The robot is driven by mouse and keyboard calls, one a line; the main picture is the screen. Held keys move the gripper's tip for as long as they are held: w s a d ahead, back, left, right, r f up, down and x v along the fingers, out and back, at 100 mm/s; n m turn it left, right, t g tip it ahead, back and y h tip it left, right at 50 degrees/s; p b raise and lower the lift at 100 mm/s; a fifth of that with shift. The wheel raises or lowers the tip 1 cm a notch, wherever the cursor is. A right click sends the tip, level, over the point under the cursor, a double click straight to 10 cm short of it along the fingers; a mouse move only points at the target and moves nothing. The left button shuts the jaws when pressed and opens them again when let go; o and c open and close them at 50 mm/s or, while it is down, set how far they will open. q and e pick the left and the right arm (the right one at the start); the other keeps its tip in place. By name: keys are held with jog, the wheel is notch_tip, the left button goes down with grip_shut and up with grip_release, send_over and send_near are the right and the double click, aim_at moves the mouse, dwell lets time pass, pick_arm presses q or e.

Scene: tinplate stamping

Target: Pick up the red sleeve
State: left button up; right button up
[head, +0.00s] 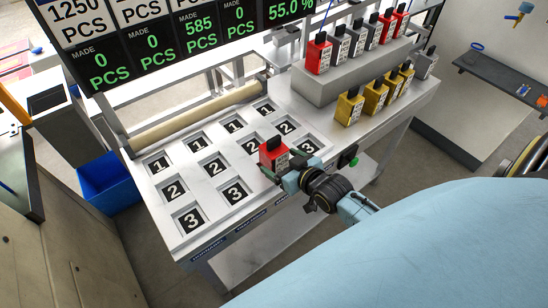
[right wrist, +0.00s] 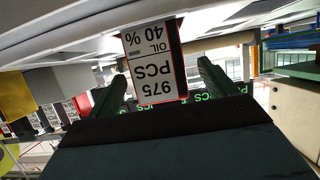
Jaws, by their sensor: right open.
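A red sleeve (head: 268,156) with a white label and a dark top stands on the front part of the slotted panel (head: 222,210), near the slots marked 2 and 3. My right gripper (head: 284,170) is open at its near side. In the right wrist view the sleeve (right wrist: 156,68) appears upside down between the two dark green fingers, its label reading 975 PCS, OIL 40 %. Gaps show between the sleeve and both fingers. The sleeve's base is partly hidden in the head view. My left gripper is not in view.
A raised grey step (head: 318,92) holds red and grey sleeves, with several yellow sleeves (head: 349,107) in front. A blue bin (head: 108,184) stands left, and a counter display (head: 190,40) hangs behind.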

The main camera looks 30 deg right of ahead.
jog(key=x, duration=0.4)
jog(key=shift+w, duration=0.25)
jog(key=c, duration=1.4)
jog(key=shift+d+r, duration=0.1)
jog(key=shift+c, duration=1.2)
jog(key=shift+r, duration=0.1)
